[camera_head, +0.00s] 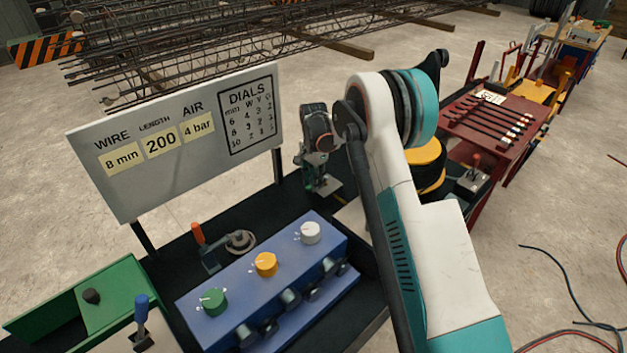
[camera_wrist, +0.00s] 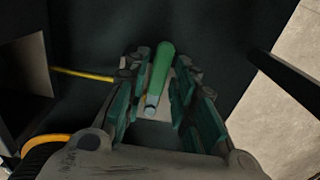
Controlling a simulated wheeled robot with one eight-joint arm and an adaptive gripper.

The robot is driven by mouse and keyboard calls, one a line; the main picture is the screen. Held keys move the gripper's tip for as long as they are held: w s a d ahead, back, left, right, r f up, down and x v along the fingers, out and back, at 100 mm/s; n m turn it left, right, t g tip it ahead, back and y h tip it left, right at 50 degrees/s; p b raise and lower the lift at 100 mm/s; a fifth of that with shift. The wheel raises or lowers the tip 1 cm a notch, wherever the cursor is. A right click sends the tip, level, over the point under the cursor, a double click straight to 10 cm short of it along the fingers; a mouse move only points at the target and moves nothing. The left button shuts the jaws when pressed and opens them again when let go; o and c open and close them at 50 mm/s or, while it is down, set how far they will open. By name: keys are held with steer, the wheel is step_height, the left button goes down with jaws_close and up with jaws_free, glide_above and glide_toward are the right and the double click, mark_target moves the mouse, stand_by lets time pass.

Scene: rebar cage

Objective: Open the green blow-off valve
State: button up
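The green lever handle of the blow-off valve (camera_wrist: 162,68) shows in the wrist view, with a paler metal end at its near side. My gripper (camera_wrist: 158,82) is open, with one finger on each side of the handle and gaps between. I cannot tell how far the fingertips are above or below the handle. In the head view my gripper (camera_head: 318,180) points down over the dark bench, behind the blue dial box.
A blue box (camera_head: 250,305) with green, yellow and white dials stands in front. A red-handled lever (camera_head: 203,245) is left of my gripper. A sign board (camera_head: 180,140) stands behind, its right post close by. A yellow rod (camera_wrist: 85,74) lies left of the handle.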

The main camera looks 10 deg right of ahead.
jaws_close()
steer(key=shift+s+n, duration=0.1)
steer(key=shift+n, duration=0.2)
steer(key=n+b, duration=0.1)
steer(key=s+d+n+b, duration=0.1)
steer(key=n, duration=0.1)
steer(key=shift+s+d+f, duration=0.1)
steer(key=n, duration=0.1)
steer(key=d+n+b, duration=0.1)
steer(key=n, duration=0.1)
steer(key=s+n, duration=0.1)
steer(key=shift+d+n, duration=0.4)
steer(key=d+n, duration=0.1)
steer(key=n, duration=0.1)
steer(key=d+n+b, duration=0.1)
steer(key=n, duration=0.1)
steer(key=shift+s+n, duration=0.1)
steer(key=shift+n, duration=0.2)
steer(key=shift+w+d+n+b, duration=0.1)
steer(key=shift+d+n+b, duration=0.2)
steer(key=shift+n, duration=0.55)
steer(key=shift+w+d+n+b, duration=0.15)
steer(key=shift+d+n, duration=0.25)
steer(key=shift+n, duration=0.4)
steer(key=shift+w+d+n+b, duration=0.1)
steer(key=shift+d+n, duration=0.25)
steer(key=shift+n, duration=0.5)
